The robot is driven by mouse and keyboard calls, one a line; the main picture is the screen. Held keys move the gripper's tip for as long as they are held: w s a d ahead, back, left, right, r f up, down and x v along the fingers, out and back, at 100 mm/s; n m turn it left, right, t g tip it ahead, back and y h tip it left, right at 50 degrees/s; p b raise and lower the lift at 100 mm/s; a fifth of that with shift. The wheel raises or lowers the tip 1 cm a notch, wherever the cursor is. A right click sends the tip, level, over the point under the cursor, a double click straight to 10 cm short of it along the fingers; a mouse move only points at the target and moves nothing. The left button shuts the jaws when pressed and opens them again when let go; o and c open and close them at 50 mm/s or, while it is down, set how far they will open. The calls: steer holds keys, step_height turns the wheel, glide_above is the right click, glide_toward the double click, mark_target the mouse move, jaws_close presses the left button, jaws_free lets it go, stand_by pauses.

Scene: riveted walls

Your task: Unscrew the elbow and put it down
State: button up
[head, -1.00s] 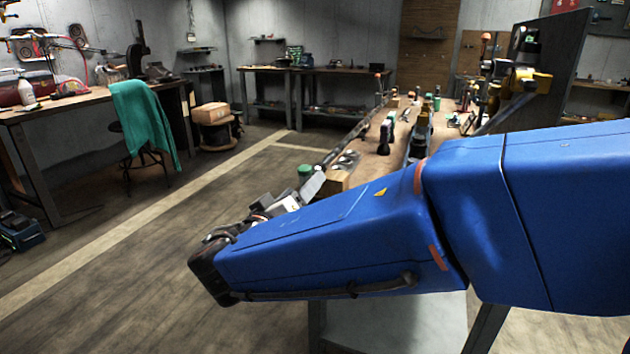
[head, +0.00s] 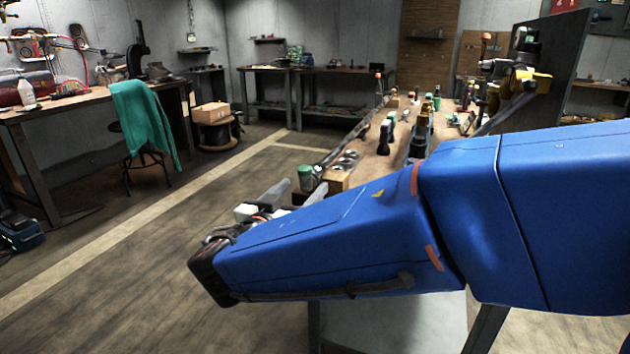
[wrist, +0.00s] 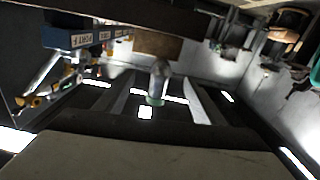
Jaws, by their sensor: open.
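My gripper (head: 298,190) shows in the head view just past the end of my blue arm. I cannot pick out the elbow with certainty; my arm hides part of the bench. A green-topped piece (head: 305,178) stands just behind the fingers, and a dark pipe (head: 345,148) runs along the bench's left edge. In the wrist view a grey piece with a green end (wrist: 158,84) is at the middle; I cannot tell what it is.
Bottles and fittings stand along the bench, with a dark upright panel (head: 548,95) at its far right. A side table (head: 80,100) with a green cloth (head: 146,125) and a stool are at the left. The floor between is clear. Blue labelled boxes (wrist: 75,37) show in the wrist view.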

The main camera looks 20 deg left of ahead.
steer(key=m, duration=0.6)
steer(key=shift+m, duration=0.3)
steer(key=shift+w, duration=0.1)
steer(key=shift+w, duration=1.15)
steer(key=shift+f, duration=0.1)
jaws_close()
steer(key=shift+d, duration=0.1)
steer(key=c, duration=0.5)
jaws_free()
